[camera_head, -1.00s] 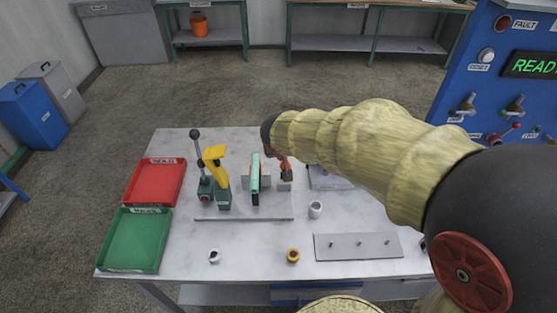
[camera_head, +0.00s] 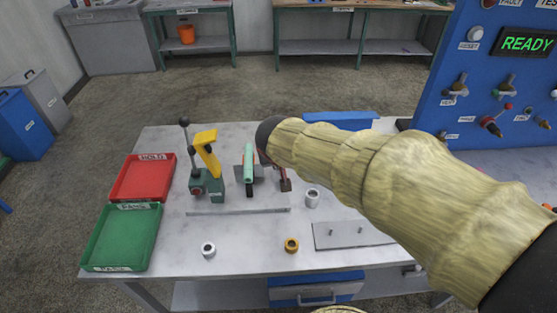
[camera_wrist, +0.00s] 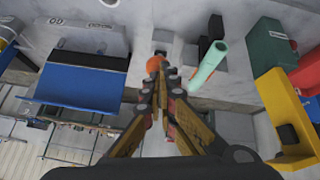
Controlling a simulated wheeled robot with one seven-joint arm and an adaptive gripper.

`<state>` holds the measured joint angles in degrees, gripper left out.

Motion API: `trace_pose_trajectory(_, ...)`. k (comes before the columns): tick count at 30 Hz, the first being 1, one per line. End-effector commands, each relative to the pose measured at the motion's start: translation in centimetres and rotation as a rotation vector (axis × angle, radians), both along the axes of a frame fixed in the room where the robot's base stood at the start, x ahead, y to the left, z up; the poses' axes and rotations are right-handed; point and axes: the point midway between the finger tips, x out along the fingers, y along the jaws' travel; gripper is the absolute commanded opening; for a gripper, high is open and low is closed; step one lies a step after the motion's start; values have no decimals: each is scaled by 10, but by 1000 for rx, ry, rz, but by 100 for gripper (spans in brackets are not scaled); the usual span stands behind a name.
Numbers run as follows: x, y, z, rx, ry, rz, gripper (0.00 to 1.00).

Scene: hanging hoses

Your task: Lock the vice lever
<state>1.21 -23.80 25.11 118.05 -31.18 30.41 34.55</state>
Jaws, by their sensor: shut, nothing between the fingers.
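The vice (camera_head: 239,176) is a grey block near the middle of the bench with a teal hose (camera_head: 249,166) upright in it. The hose also shows in the wrist view (camera_wrist: 208,65). An orange knob (camera_wrist: 155,62), which looks like the vice lever's end, lies at my fingertips in the wrist view. My gripper (camera_wrist: 162,76) is shut, its fingertips close together with nothing held between them. They overlap the knob's near edge; I cannot tell whether they touch it. In the head view my arm and gripper (camera_head: 284,178) hide most of the lever.
A green stand with a yellow arm (camera_head: 206,150) and a black-knobbed lever (camera_head: 184,124) stands left of the vice. Red (camera_head: 143,178) and green (camera_head: 121,237) trays lie at left. A white cup (camera_head: 312,198), rings and a pegged plate (camera_head: 350,236) lie in front.

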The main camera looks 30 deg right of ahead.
Motion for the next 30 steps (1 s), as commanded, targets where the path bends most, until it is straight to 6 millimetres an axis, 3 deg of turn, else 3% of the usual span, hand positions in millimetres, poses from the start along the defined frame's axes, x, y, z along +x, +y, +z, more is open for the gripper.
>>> trace_pose_trajectory(17,2,0,3,0,0,0,0)
trace_pose_trajectory(26,23,-4,41,0,0,0,0)
trace_pose_trajectory(30,2,6,57,0,-4,3,0)
